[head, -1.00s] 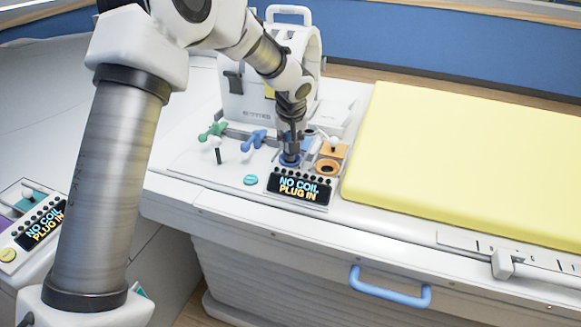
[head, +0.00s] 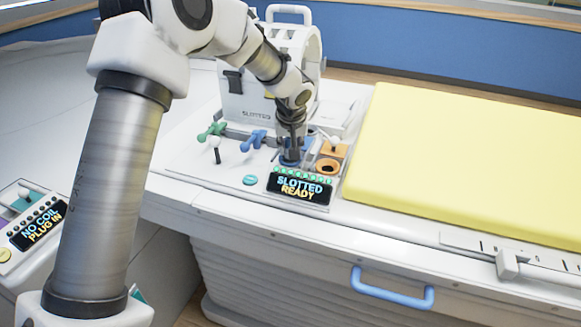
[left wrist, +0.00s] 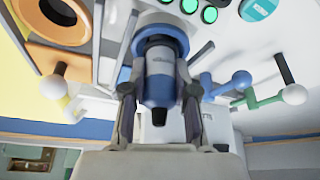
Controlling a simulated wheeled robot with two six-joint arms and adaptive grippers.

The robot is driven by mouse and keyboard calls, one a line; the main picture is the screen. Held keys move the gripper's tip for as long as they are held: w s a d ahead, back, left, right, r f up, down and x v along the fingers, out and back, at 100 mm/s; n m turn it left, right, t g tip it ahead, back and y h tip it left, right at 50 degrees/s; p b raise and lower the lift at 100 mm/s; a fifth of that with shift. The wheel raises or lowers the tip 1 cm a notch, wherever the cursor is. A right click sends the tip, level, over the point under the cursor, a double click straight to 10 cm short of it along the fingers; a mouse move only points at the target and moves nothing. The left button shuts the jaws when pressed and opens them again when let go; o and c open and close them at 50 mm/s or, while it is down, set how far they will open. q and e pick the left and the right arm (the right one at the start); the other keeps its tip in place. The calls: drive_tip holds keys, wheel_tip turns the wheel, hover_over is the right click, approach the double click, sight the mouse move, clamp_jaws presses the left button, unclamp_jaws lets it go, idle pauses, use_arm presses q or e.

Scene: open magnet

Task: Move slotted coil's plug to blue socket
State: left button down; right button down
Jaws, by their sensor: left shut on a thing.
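My left gripper (head: 290,152) points down at the blue socket (head: 288,162) on the table's panel. In the left wrist view the two fingers of the gripper (left wrist: 159,92) are shut on the blue and grey plug (left wrist: 160,72). The plug's far end sits in the round socket, which it and the fingers partly hide. The white slotted coil (head: 235,102), labelled SLOTTED, stands behind the panel. The display (head: 300,188) reads SLOTTED READY, with green lights above it. My right gripper is not in view.
An orange socket (head: 328,166) is right of the blue one. Green (head: 212,131) and blue (head: 253,141) levers are left of it. A yellow pad (head: 460,160) covers the table at right. Another panel at left has a display (head: 38,230) reading NO COIL PLUG IN.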

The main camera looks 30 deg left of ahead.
use_arm(q)
drive_tip(key=shift+f, duration=0.15)
drive_tip(key=c, duration=0.8)
unclamp_jaws()
drive_tip(key=v, duration=1.2)
